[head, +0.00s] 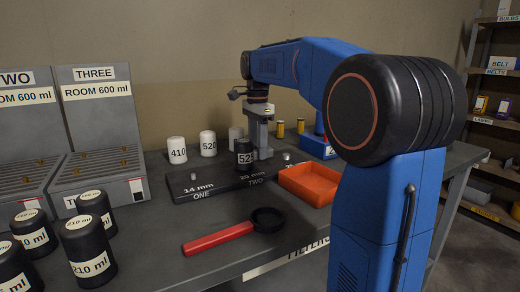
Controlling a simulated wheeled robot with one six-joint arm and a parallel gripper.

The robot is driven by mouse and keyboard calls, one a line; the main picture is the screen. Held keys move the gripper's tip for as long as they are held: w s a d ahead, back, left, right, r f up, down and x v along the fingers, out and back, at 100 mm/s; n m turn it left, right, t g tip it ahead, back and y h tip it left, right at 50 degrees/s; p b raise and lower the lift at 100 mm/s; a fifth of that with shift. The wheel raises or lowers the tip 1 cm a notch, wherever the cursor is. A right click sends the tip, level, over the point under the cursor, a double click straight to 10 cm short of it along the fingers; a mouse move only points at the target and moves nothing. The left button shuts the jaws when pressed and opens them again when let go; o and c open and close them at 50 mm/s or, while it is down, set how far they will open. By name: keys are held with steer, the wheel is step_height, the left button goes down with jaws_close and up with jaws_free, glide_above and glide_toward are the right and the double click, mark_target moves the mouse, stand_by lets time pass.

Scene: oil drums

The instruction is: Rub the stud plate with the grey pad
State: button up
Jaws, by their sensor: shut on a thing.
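The dark stud plate (222,184) lies on the bench, marked 14 mm ONE at left and 20 mm TWO at right. A small grey stud (193,177) stands at its left end, and a small grey piece (286,155) shows near its far right end. My gripper (255,153) points down over the plate's right half. It appears shut on a black can (243,153) with a white label starting 52, and its finger covers the can's right side. I cannot tell whether the can touches the plate. I cannot make out a grey pad; it may be hidden.
An orange tray (318,197) is right of the plate. A red-handled strap wrench (218,238) lies in front. White cans (177,150) and yellow cylinders (279,129) stand behind. Black cans (88,252) and grey slotted racks (105,178) fill the left.

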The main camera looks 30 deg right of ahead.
steer(key=shift+r, duration=3.05)
steer(key=shift+r, duration=0.1)
steer(key=shift+r, duration=1.4)
steer(key=shift+f, duration=3.5)
steer(key=shift+f, duration=1.05)
